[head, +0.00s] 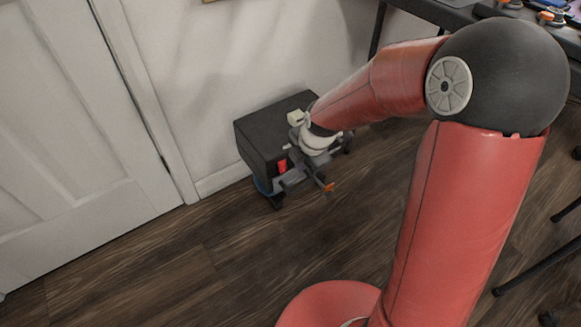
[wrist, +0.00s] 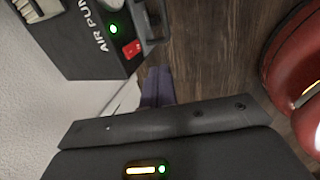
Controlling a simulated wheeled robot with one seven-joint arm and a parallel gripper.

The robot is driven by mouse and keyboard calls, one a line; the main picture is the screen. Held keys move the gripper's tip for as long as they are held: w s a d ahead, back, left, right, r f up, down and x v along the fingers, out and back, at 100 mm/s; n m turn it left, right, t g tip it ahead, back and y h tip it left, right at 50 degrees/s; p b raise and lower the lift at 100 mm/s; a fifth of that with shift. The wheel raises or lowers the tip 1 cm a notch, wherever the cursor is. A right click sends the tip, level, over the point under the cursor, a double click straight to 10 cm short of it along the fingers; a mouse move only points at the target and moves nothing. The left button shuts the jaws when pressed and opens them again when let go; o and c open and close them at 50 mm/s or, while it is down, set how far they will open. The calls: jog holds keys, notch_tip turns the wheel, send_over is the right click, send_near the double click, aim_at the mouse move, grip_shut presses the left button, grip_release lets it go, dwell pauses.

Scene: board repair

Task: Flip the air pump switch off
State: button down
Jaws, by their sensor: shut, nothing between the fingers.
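The air pump (head: 270,125) is a black box on the floor against the wall in the head view. Its red switch (head: 282,166) shows on the front face, close beside my gripper. In the wrist view the labelled pump face (wrist: 72,45) fills the upper left. The red rocker switch (wrist: 131,49) sits there next to a lit green light (wrist: 113,28). My gripper's fingers (wrist: 158,74) are shut and empty, a little below and right of the switch in that view, apparently apart from it. My wrist hides part of the pump in the head view.
A white door (head: 85,110) and its frame stand left of the pump. A dark handle-like bracket (wrist: 150,22) sticks out from the pump face beside the switch. Dark wooden floor (head: 180,260) is clear in front. A table (head: 440,14) with tools stands at the upper right.

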aim_at(287, 170)
jog(key=w+a+f+b, duration=0.1)
jog(key=f, duration=0.2)
jog(key=w+a+f+b, duration=0.1)
jog(key=w+f, duration=0.1)
jog(key=f, duration=0.1)
jog(key=w+a+f+b, duration=0.1)
jog(key=w+f, duration=0.1)
jog(key=f, duration=0.1)
jog(key=shift+w+a+f, duration=0.15)
jog(key=shift+a+f, duration=0.15)
jog(key=shift+f, duration=0.1)
jog(key=shift+w+a, duration=0.15)
jog(key=shift+w, duration=0.15)
jog(key=shift+w+a+f, duration=0.15)
jog(key=shift+w, duration=0.05)
